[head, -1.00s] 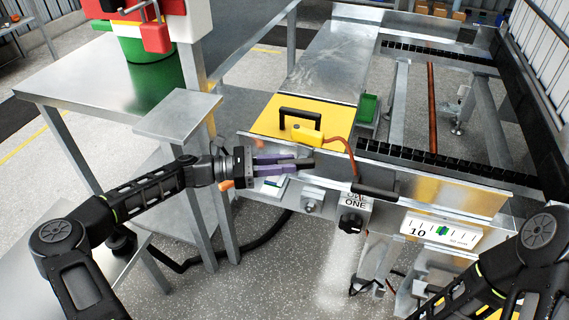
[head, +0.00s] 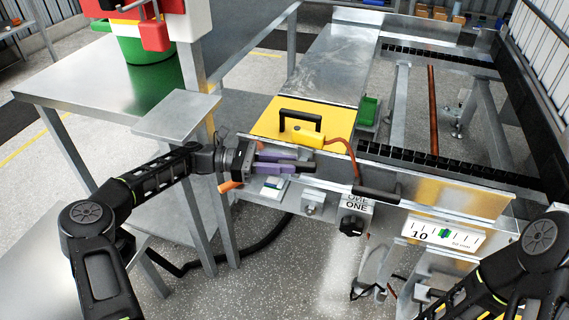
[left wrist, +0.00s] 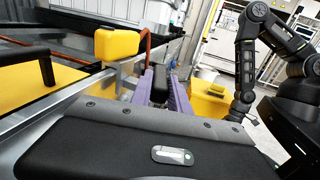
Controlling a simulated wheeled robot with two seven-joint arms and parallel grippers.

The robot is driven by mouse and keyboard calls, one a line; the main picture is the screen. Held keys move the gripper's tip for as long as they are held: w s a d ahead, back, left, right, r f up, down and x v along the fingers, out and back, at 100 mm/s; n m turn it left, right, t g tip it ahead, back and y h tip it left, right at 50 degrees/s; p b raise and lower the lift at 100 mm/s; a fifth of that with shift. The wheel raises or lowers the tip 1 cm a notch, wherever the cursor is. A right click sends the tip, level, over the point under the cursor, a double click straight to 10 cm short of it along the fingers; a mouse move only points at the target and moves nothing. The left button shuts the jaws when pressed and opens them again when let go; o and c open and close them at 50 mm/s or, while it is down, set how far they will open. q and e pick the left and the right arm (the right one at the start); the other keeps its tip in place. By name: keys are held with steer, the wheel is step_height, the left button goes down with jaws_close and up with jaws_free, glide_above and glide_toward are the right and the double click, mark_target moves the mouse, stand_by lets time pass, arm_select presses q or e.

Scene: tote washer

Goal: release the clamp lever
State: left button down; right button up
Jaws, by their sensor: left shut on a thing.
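The clamp lever shows as a black grip (head: 303,168) at the front left corner of the machine, just below the yellow plate. My left gripper (head: 290,167), with purple fingers, is shut on this black grip, which lies about level. In the left wrist view the black grip (left wrist: 158,84) sits between the two purple fingers of my left gripper (left wrist: 160,92). The lever's pivot and the rest of its body are hidden behind the fingers. Part of my right arm shows at the lower right, but its gripper is out of the picture.
A black bar handle (head: 377,193) and a dark knob (head: 351,226) are to the right. A metal table (head: 95,84) stands at left.

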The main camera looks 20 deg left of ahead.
arm_select(q)
steer(key=shift+s+f, duration=0.1)
stand_by(0.7)
steer(key=c, duration=1.2)
jaws_free()
steer(key=shift+c, duration=0.2)
steer(key=shift+t, duration=0.3)
